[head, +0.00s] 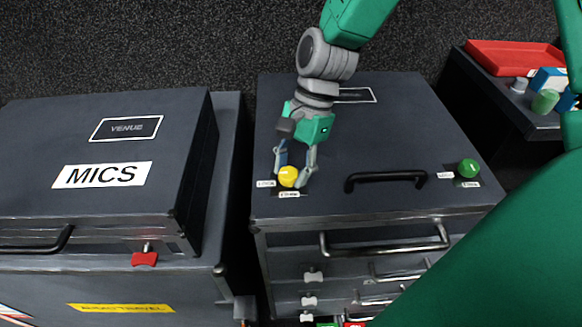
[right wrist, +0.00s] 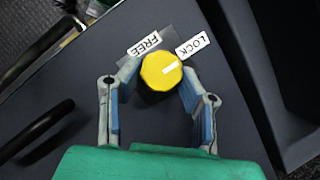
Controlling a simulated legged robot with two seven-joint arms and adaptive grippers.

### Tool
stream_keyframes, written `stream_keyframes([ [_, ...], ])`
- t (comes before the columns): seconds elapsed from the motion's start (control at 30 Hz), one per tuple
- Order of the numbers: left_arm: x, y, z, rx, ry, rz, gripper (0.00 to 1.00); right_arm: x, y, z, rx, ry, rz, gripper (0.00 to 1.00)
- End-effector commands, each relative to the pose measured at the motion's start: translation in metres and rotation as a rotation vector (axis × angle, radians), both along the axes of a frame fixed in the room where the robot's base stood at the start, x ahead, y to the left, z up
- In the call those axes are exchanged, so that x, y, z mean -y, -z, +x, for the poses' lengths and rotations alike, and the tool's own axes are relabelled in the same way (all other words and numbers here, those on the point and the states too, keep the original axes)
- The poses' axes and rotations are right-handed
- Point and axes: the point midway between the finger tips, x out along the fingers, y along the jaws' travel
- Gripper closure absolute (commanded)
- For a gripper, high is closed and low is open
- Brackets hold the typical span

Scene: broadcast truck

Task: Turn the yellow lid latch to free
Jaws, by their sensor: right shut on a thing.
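The yellow lid latch (head: 288,176) is a round knob on the dark case top (head: 400,115), near its front left corner. In the right wrist view the knob (right wrist: 158,76) carries a white pointer mark aimed at the upper right, toward the LOCK label (right wrist: 192,45). The FREE label (right wrist: 145,43) sits to the upper left of the knob. My right gripper (head: 294,177) reaches down from above and is shut on the knob, one finger on each side. My left gripper is not in view.
A black handle (head: 386,179) and a green knob (head: 468,168) are also on this case top. Drawers with bar handles (head: 385,242) are below. The MICS case (head: 60,130) stands close on the left. A red tray (head: 510,57) and small items are at the far right.

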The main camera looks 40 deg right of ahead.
Motion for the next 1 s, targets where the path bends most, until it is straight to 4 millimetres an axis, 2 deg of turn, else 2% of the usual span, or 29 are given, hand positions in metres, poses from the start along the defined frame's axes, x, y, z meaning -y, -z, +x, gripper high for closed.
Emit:
stream_keyframes([
  [0.27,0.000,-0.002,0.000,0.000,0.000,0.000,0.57,-0.005,-0.002,-0.002,-0.002,-0.009,0.007,0.96],
  [0.47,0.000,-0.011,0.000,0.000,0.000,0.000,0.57,-0.006,-0.004,-0.001,-0.003,-0.049,0.008,0.96],
  [0.67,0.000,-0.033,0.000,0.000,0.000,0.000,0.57,-0.006,-0.007,-0.001,-0.004,-0.155,0.008,0.96],
  [1.0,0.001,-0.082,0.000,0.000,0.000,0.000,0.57,-0.007,-0.009,0.001,-0.002,-0.461,0.009,0.96],
])
